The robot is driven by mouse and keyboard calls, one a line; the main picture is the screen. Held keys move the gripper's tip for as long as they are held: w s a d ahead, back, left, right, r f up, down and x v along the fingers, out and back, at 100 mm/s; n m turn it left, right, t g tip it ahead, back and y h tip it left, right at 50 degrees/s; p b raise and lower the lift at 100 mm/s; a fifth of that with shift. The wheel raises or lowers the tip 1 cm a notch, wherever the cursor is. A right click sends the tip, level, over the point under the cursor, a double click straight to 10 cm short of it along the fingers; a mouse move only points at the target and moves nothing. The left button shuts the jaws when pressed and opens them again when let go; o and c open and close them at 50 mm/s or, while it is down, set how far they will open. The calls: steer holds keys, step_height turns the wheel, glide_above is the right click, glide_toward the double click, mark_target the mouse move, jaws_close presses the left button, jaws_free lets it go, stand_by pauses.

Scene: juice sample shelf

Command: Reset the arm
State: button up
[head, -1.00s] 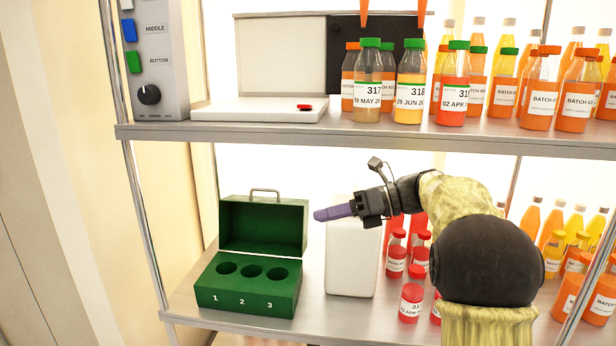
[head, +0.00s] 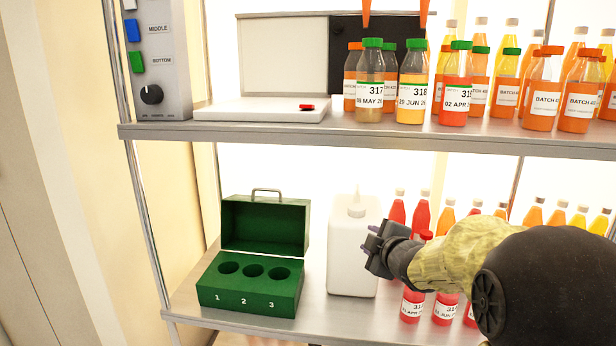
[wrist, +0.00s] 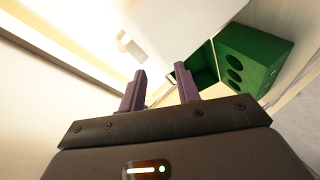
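My gripper (head: 372,248) is in front of the lower shelf, beside the right side of the white jug in the head view. In the wrist view my gripper (wrist: 160,85) shows two purple fingers standing apart with nothing between them. My arm in its yellowish sleeve reaches in from the lower right and hides part of the red bottles behind it.
A white jug (head: 352,262) stands close to my gripper. An open green case (head: 250,298) with three empty numbered holes sits to its left. Red bottles (head: 412,305) stand by my arm. Labelled bottles (head: 410,95) and a white scale (head: 260,110) stand on the upper shelf (head: 300,132).

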steer(key=s+f+m+g+h, duration=0.2)
steer(key=s+f+m+g, duration=0.55)
steer(key=s, duration=0.65)
steer(key=s+f+m+g+h, duration=0.1)
steer(key=s+f+m+g, duration=0.3)
steer(key=s+f+m, duration=0.65)
step_height(320, 180, up, 34)
steer(key=s+d+n+p, duration=0.1)
steer(key=s+n+p, duration=0.1)
steer(key=p, duration=3.3)
steer(key=shift+s+n, duration=0.3)
steer(key=shift+s, duration=0.05)
steer(key=shift+w+d, duration=0.1)
steer(key=shift+d, duration=0.05)
